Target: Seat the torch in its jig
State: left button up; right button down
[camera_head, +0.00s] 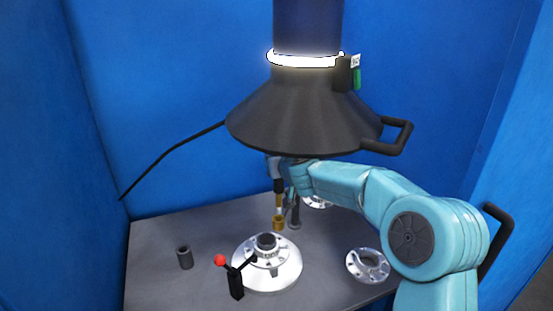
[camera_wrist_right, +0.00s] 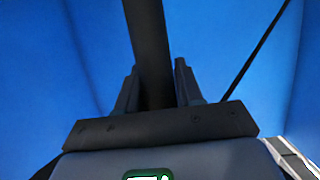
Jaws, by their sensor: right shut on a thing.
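The torch (camera_head: 278,200) hangs under the dark hood in the head view, with a dark upper part and a brass lower end pointing down. My right gripper (camera_head: 284,172) is at the torch's upper part, partly hidden by the hood's rim. In the right wrist view my right gripper (camera_wrist_right: 158,88) is shut on a long black bar (camera_wrist_right: 150,40), which is part of the torch. The brass end is above and slightly right of a white flanged shell (camera_head: 285,272) with a dark central collar. I cannot tell which fixture is the jig. My left gripper is out of view.
The dark hood (camera_head: 300,118) with a side handle hangs low over the grey table (camera_head: 150,285). A red-knobbed clamp (camera_head: 236,283) stands before the shell. A dark cylinder (camera_head: 184,257) stands left, and a metal flange (camera_head: 367,265) lies right. Blue walls enclose the table.

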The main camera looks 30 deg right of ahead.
aim_at(280, 193)
notch_tip(280, 193, down, 6)
jog(key=b, duration=0.5)
jog(key=shift+r, duration=0.1)
jog(key=shift+a, duration=0.1)
dwell(1.8)
jog(key=shift+f+b, duration=1.9)
jog(key=shift+f, duration=0.45)
jog(key=c, duration=0.6)
grip_release()
jog(key=shift+r, duration=0.1)
jog(key=shift+c, duration=0.2)
